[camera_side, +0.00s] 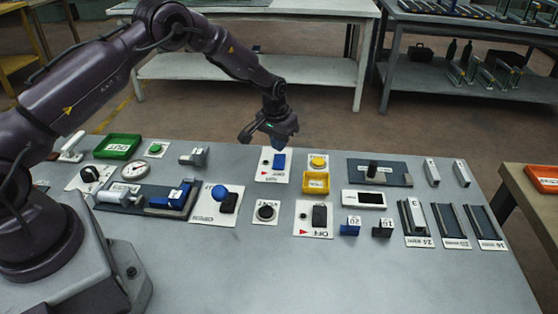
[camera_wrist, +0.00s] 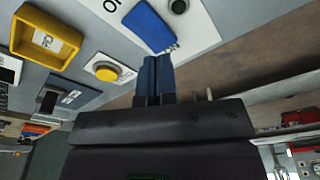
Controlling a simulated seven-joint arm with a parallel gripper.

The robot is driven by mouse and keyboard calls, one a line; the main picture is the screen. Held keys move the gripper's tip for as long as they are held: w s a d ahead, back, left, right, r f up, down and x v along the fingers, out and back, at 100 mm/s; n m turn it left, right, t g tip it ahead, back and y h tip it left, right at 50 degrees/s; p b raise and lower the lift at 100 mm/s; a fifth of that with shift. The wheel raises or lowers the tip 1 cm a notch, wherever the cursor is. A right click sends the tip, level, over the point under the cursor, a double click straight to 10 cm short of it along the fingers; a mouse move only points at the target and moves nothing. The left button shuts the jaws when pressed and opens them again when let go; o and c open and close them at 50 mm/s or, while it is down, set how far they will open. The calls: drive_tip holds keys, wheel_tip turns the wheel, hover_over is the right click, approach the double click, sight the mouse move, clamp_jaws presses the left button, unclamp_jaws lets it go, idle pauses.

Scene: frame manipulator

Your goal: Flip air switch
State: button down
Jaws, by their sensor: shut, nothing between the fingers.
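A blue rocker switch (camera_side: 279,161) sits on a white labelled plate (camera_side: 264,175) near the far edge of the table. In the wrist view the blue switch (camera_wrist: 150,25) lies just beyond my fingertips, with a round dark knob (camera_wrist: 178,6) beside it. The plate's lettering is only partly readable. My gripper (camera_side: 284,145) hangs above the far side of this plate, pointing down. Its blue fingers (camera_wrist: 153,62) are shut together with nothing between them. The tips are close to the switch's end; I cannot tell whether they touch it.
A yellow button (camera_side: 318,161) and a yellow tray (camera_side: 316,183) stand to the right of the plate. Another plate with a black switch (camera_side: 319,216) is nearer the front. A black knob (camera_side: 266,212) lies in front. The grey table (camera_side: 400,275) is clear at the front right.

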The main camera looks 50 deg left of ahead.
sight(280, 157)
drive_tip(key=shift+f, duration=1.5)
idle(0.9)
drive_tip(key=shift+r, duration=3.55)
drive_tip(key=s, duration=0.1)
drive_tip(key=s+f, duration=0.1)
drive_tip(key=s+g, duration=0.1)
drive_tip(key=shift+s+d+f, duration=0.15)
drive_tip(key=shift+d, duration=0.15)
drive_tip(key=s+d+r+m+t, duration=0.1)
drive_tip(key=s+d+r, duration=0.2)
drive_tip(key=s+r, duration=0.6)
drive_tip(key=s+d+r+m+t, duration=0.1)
drive_tip(key=s+d+r+t, duration=0.1)
drive_tip(key=s+r, duration=0.7)
drive_tip(key=s+d+r+m+t, duration=0.1)
drive_tip(key=s+d+r, duration=0.3)
drive_tip(key=s+r, duration=0.6)
drive_tip(key=shift+s+t, duration=0.4)
drive_tip(key=shift+s, duration=0.85)
